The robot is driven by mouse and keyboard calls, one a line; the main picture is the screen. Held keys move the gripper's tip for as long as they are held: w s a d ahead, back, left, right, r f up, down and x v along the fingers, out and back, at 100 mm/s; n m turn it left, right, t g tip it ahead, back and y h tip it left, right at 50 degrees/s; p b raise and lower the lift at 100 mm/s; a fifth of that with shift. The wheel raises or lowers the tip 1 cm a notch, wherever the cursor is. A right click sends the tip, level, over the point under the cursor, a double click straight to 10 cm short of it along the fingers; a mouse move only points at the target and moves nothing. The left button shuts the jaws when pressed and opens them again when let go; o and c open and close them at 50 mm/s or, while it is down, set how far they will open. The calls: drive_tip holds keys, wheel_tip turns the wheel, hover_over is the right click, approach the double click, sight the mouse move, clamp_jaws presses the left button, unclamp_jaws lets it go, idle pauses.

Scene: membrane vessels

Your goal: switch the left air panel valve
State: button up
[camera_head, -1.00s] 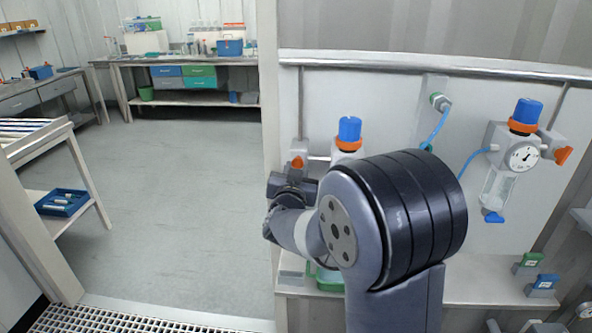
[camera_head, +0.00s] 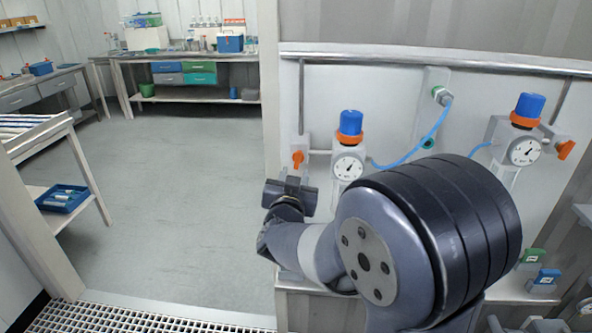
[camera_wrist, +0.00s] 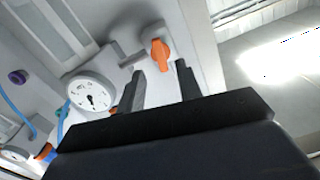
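The left valve has an orange handle (camera_head: 298,159) on a grey body at the left end of the left air unit. In the wrist view the orange handle (camera_wrist: 160,54) lies just beyond the fingertips, roughly between them. My gripper (camera_wrist: 161,76) is open and empty, its two dark fingers apart. In the head view my gripper (camera_head: 290,190) is just below the handle, its fingertips hard to make out. No contact with the handle is visible. The left gauge (camera_head: 347,167) sits right of the valve under a blue-topped regulator knob (camera_head: 351,124).
A second air unit with its own gauge (camera_head: 524,151) and orange handle (camera_head: 565,150) is at the right. A blue hose (camera_head: 404,158) runs from the left unit to a wall fitting. A white post edge (camera_head: 268,130) stands close left of the valve.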

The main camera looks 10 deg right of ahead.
sight(297, 162)
drive_tip(key=v, duration=0.5)
drive_tip(key=shift+s+a, duration=0.1)
drive_tip(key=shift+s, duration=0.1)
drive_tip(key=p+x, duration=0.1)
drive_tip(key=x, duration=0.9)
drive_tip(key=shift+w, duration=0.35)
drive_tip(key=shift+m, duration=0.3)
